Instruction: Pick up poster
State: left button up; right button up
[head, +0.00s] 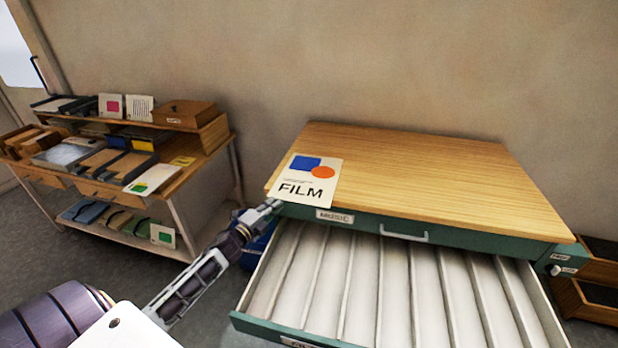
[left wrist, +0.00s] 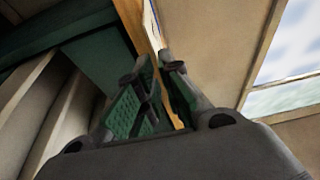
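The poster (head: 309,180) is a cream sheet with a blue shape, an orange disc and the word FILM. It lies flat on the front left corner of the wooden cabinet top (head: 430,172). My left gripper (head: 272,204) is at the poster's lower left corner, by the cabinet's front edge. In the left wrist view the fingers of my left gripper (left wrist: 161,75) are close together with a narrow gap, and the wooden edge (left wrist: 140,30) shows between them. A thin pale strip beside that edge may be the poster. Contact is not clear. My right gripper is out of view.
Below the top, a wide green drawer (head: 395,290) with pale dividers stands pulled out. A wooden shelf unit (head: 205,140) with books, boxes and cards stands at the left. Wooden trays (head: 590,300) sit at the far right.

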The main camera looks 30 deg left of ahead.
aim_at(283, 197)
pick_arm(q)
jog(key=w, duration=0.4)
jog(key=shift+w+d, duration=0.15)
jog(key=shift+d, duration=0.05)
jog(key=shift+w, duration=0.6)
grip_shut()
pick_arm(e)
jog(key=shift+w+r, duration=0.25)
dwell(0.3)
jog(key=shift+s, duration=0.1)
